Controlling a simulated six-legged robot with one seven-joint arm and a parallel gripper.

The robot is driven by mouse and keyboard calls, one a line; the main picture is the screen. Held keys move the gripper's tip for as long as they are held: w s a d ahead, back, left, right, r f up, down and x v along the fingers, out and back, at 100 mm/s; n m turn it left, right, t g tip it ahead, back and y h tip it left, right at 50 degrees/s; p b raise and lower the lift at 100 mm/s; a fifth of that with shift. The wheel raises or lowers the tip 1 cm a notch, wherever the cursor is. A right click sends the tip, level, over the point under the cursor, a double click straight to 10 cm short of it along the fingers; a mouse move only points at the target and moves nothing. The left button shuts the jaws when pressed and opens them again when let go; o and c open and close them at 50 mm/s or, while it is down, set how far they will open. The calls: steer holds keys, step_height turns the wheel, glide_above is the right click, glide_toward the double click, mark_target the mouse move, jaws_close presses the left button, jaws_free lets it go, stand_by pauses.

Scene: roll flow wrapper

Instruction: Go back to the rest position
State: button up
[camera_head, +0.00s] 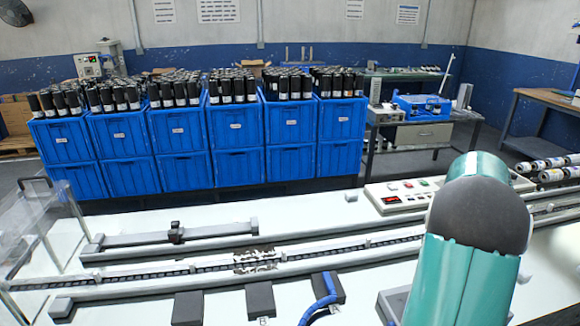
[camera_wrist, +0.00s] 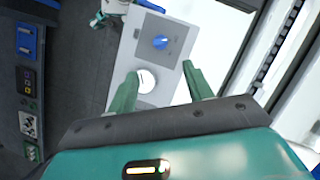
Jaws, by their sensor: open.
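My gripper (camera_wrist: 162,82) shows in the wrist view with its two green fingers spread apart, open and empty. Between and beyond the fingers is a grey panel (camera_wrist: 125,62) with a blue knob (camera_wrist: 160,42) and a round white part (camera_wrist: 147,80). I cannot tell how far the fingers are from it. In the head view my teal arm rises at the lower right, and my gripper is not seen there.
A white machine table (camera_head: 340,215) carries a long conveyor rail (camera_head: 180,267) and a control panel (camera_head: 400,195). Stacked blue crates (camera_head: 180,130) with dark rolls stand behind. A clear guard (camera_head: 30,235) is at left. A workbench (camera_head: 430,120) stands at the back right.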

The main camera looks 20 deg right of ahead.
steer(key=w+a+r+n+t+h, duration=0.1)
steer(key=w+a+r+n+h, duration=0.2)
steer(key=a, duration=0.8)
steer(key=w+a+r+n+t, duration=0.1)
steer(key=a+r+n, duration=0.4)
steer(key=a, duration=0.6)
steer(key=s+a+n+t, duration=0.2)
steer(key=s+a+n, duration=0.1)
steer(key=a, duration=0.6)
steer(key=s+a+n+t+h, duration=0.1)
steer(key=s+a+n+t, duration=0.2)
steer(key=a, duration=0.7)
steer(key=s, duration=0.2)
steer(key=shift+s+a, duration=0.25)
steer(key=shift+s, duration=0.05)
